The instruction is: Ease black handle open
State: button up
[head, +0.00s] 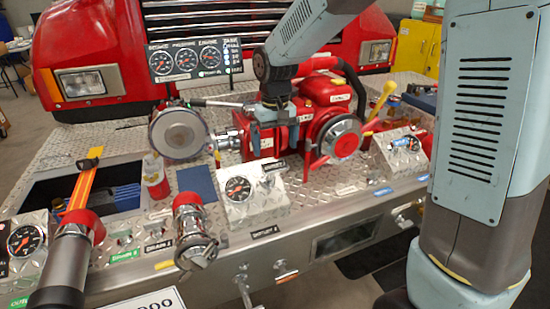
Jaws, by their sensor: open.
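My gripper (274,136) is at the centre of the head view, pointing down over the red pump body (318,92). Its fingers look apart, with nothing clearly between them. A thin lever (218,103) with a dark end runs left from beside my gripper, above the round metal cap (179,133). I cannot tell for certain whether this lever is the black handle, or whether my gripper touches it. My wrist hides part of the pump behind it.
A gauge panel (196,59) stands behind the lever. A small gauge box (250,196) sits in front of the pump. A yellow-handled lever (382,98) rises at the right. Capped pipes (194,225) stand at the front left. An open recess (60,185) lies at the left.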

aim_at(277, 167)
notch_tip(277, 167, up, 7)
jog(key=shift+f, duration=0.2)
dwell(0.6)
jog(key=s+d+r+m+t, duration=0.1)
jog(key=s+d+r, duration=0.2)
jog(key=s+d, duration=0.3)
jog(key=s+d+r+m+t, duration=0.1)
jog(key=s+d+r+t, duration=0.2)
jog(key=d, duration=0.4)
jog(key=s+d+m+t, duration=0.1)
jog(key=s+d+m, duration=0.1)
jog(key=s+d, duration=0.7)
jog(key=s, duration=0.3)
jog(key=shift+r+t, duration=0.15)
jog(key=shift+t, duration=0.15)
jog(key=shift+a, duration=0.1)
